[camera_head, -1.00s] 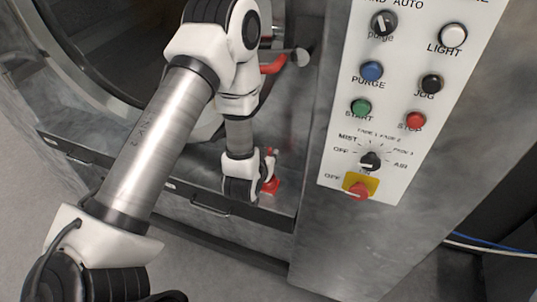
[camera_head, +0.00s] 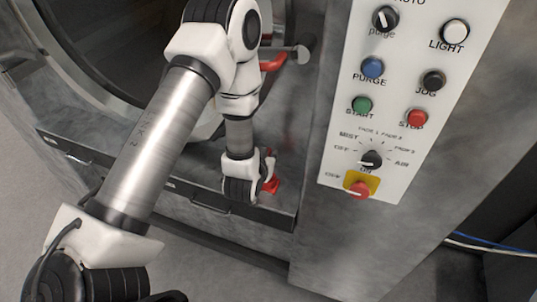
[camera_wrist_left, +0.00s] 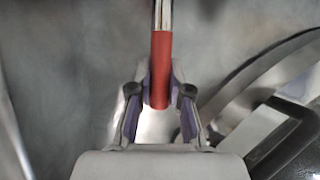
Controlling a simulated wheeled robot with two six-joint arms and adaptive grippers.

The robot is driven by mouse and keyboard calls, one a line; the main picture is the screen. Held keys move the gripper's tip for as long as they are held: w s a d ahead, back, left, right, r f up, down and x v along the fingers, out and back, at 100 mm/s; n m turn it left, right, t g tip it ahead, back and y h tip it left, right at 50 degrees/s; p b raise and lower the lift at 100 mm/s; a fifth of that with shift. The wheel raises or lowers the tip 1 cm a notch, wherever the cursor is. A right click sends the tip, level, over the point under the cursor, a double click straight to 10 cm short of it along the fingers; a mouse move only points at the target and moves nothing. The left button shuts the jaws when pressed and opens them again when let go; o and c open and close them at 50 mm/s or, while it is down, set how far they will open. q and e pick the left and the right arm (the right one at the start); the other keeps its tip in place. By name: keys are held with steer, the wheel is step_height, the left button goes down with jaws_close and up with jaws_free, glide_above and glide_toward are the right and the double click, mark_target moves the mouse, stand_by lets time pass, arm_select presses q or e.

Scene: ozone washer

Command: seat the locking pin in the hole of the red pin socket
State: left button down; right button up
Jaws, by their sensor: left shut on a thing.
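My left gripper (camera_head: 268,176) is low in front of the washer, above the front ledge, pointing down. In the left wrist view its two purple-padded fingers (camera_wrist_left: 161,95) are closed around a red cylinder with a bright steel rod, which I take to be the locking pin (camera_wrist_left: 161,60). The pin runs straight up the picture, away from the palm. In the head view a small red piece (camera_head: 272,187) shows beside the fingertips; I cannot tell whether it is the pin or the red pin socket. No hole is visible. My right gripper is out of view.
The control panel (camera_head: 345,120) with buttons and knobs stands to the right. A red handle (camera_head: 273,64) is behind my left arm near the round door (camera_head: 100,50). The ledge (camera_head: 205,203) runs below the gripper. Cables (camera_head: 490,247) lie at far right.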

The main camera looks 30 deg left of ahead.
arm_select(q)
steer(key=shift+f+b, duration=1.65)
steer(key=shift+f, duration=0.4)
steer(key=c, duration=1)
jaws_free()
steer(key=shift+r, duration=0.1)
step_height(320, 180, up, 10)
steer(key=shift+r, duration=0.1)
